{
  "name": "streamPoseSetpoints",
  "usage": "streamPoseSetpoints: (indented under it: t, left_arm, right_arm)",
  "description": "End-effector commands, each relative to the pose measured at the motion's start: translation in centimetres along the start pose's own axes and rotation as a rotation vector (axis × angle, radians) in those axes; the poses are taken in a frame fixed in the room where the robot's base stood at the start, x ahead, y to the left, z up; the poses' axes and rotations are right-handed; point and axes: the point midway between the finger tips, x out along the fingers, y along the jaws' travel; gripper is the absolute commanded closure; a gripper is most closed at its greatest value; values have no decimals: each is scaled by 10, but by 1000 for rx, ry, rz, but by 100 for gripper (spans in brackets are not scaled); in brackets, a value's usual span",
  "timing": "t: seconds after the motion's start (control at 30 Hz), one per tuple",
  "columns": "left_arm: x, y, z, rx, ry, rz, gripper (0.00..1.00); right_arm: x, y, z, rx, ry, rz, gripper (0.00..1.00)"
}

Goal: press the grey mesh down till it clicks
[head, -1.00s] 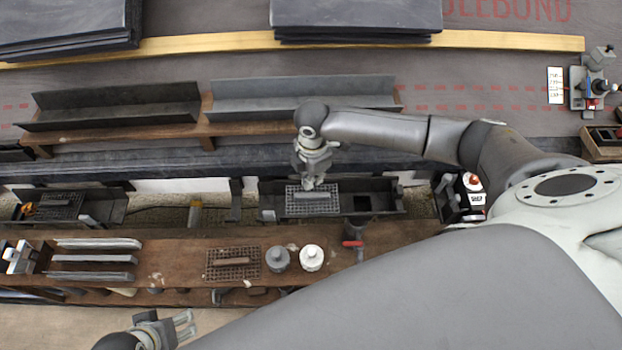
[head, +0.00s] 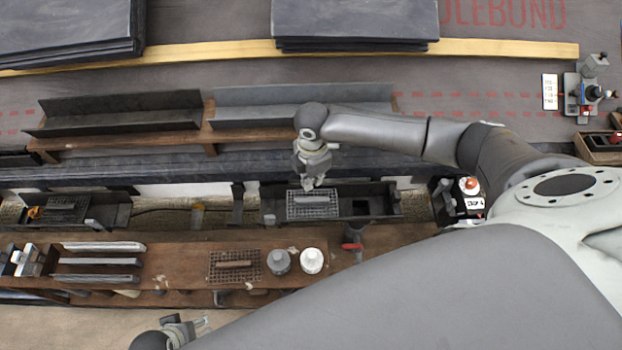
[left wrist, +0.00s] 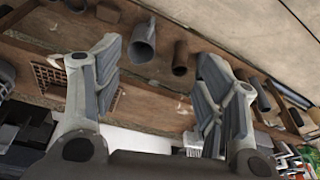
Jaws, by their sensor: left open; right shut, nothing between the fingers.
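The grey mesh (head: 312,210) is a small grid with a raised bar, set in the left part of the dark gutter section (head: 385,206) in the head view. My right gripper (head: 316,184) is shut and empty, pointing down at the mesh's far edge. I cannot tell whether its tips touch the mesh or whether the mesh is fully seated. My left gripper (head: 205,325) is open and empty near the bottom edge of the head view. Its spread fingers also show in the left wrist view (left wrist: 160,58).
A wooden plank (head: 180,264) in front carries a brown mesh (head: 236,265), a grey cap (head: 279,262), a white cap (head: 312,261) and grey strips. Another dark gutter piece (head: 108,212) stands left. Slate stacks (head: 355,22) lie at the back.

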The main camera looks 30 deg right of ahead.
Motion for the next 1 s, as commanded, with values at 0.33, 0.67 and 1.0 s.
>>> streamPoseSetpoints:
  t: [0.33,0.67,1.0]
  left_arm:
    - [24,2,13,3,-17,2,35]
    - [41,2,23,4,-25,4,35]
    - [42,2,23,4,-25,4,35]
  right_arm:
    - [-8,0,0,0,0,0,100]
    - [-11,0,0,0,0,0,100]
    - [-11,0,0,0,0,0,100]
